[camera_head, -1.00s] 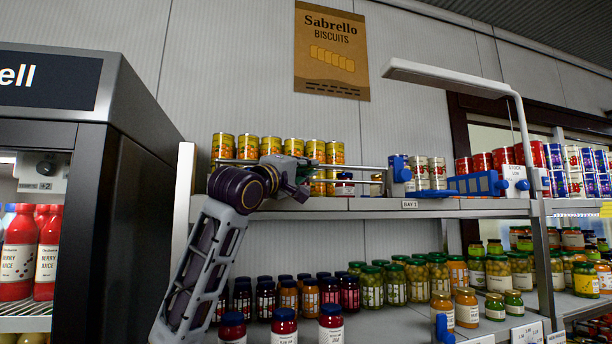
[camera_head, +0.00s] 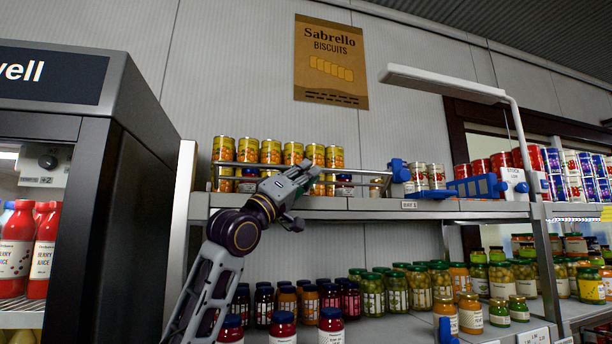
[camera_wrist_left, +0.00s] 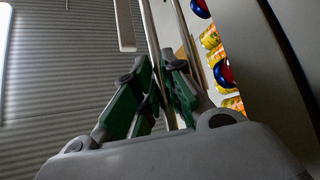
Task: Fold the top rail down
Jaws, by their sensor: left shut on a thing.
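The top rail (camera_head: 362,171) is a thin metal bar frame along the front of the upper shelf, before the yellow cans. Its right end meets a blue bracket (camera_head: 398,171). It still stands raised above the shelf edge. My left gripper (camera_head: 308,172) reaches up from below and is shut on the rail. In the left wrist view, the green-sided fingers (camera_wrist_left: 160,68) close about a bar of the rail (camera_wrist_left: 151,35); the exact contact is partly hidden. My right gripper is in neither view.
Yellow cans (camera_head: 249,149) stand close behind the rail. The shelf (camera_head: 365,204) lies beneath it, with jars (camera_head: 372,288) on the lower shelf. A dark fridge cabinet (camera_head: 125,200) stands at left. A blue rail (camera_head: 470,187) and a lamp post (camera_head: 524,140) are at right.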

